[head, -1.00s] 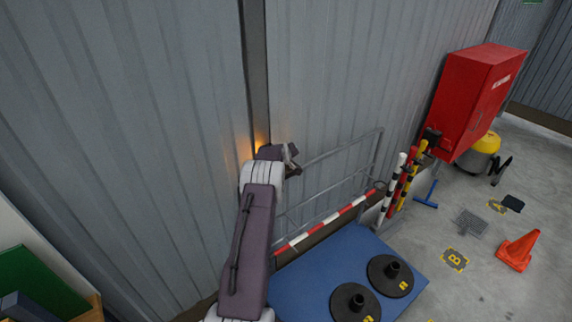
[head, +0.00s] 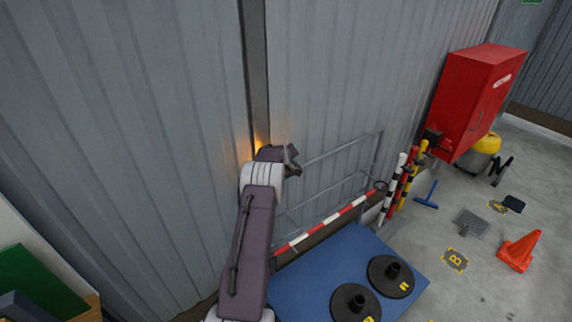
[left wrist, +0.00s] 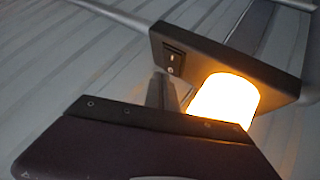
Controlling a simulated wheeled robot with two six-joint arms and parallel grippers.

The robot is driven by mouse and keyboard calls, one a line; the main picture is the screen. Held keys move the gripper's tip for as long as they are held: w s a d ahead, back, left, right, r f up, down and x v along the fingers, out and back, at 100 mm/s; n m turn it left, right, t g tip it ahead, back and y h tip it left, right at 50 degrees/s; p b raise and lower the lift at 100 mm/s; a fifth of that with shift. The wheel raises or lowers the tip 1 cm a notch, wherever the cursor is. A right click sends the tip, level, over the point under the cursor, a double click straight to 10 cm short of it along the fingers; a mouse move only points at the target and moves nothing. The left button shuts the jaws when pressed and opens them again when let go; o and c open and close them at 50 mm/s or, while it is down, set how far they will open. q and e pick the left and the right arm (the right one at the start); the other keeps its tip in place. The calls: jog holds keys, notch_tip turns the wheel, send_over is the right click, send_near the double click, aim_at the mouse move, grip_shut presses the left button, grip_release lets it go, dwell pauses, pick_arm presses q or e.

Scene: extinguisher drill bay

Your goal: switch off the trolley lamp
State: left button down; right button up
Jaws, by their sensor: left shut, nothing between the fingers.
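The trolley lamp shows in the left wrist view as a glowing orange-white dome (left wrist: 224,98) on a dark box (left wrist: 225,58). A small black rocker switch (left wrist: 174,60) with a white mark sits at the box's left end. In the head view my arm hides the lamp; only its orange glow shows on the wall. My left gripper (head: 292,159) is shut and empty. In the left wrist view its fingers (left wrist: 160,92) point up, just below the switch; I cannot tell whether they touch it. My right gripper is not in view.
A blue platform (head: 310,285) bears two black round bases (head: 391,276). A grey rail frame and a red-white bar (head: 325,223) stand along the corrugated wall. Striped posts (head: 404,185), a red cabinet (head: 475,100) and an orange cone (head: 519,250) are to the right.

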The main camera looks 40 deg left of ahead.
aim_at(287, 166)
pick_arm(q)
jog(key=shift+f+b, duration=0.35)
dwell(0.3)
jog(key=shift+d+r+p, duration=0.1)
jog(key=shift+r+p, duration=0.55)
jog(key=shift+r, duration=0.2)
jog(key=r+p, duration=0.4)
jog(key=r, duration=0.1)
jog(key=shift+s+d, duration=0.15)
jog(key=shift+d, duration=0.15)
jog(key=shift+f, duration=0.1)
